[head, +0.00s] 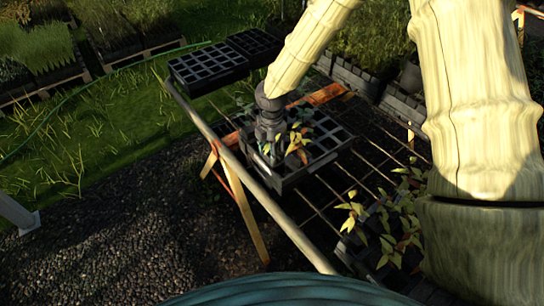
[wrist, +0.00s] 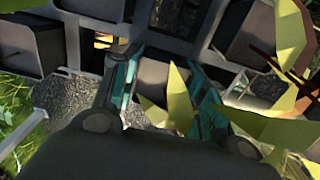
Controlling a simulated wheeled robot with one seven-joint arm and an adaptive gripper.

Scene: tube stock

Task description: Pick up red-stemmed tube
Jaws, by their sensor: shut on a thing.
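My gripper (head: 268,150) points down over a black cell tray (head: 287,180) on the bench in the head view. In the wrist view its teal-padded fingers (wrist: 160,92) are closed on the dark pot of a tube (wrist: 152,76). Yellow-green leaves with reddish-brown stems (wrist: 284,68) rise at the right of the fingers. In the head view the plant's orange and green leaves (head: 298,143) show beside the gripper. The pot is mostly hidden there by my gripper. I cannot tell whether its base is clear of the tray cell.
More leafy tubes (head: 385,225) stand in a tray at the bench's near right. An empty black tray (head: 207,70) sits at the bench's far left. A pale rail (head: 250,180) edges the slatted bench. Other pots (head: 405,105) stand behind. Gravel (head: 130,240) on the left is clear.

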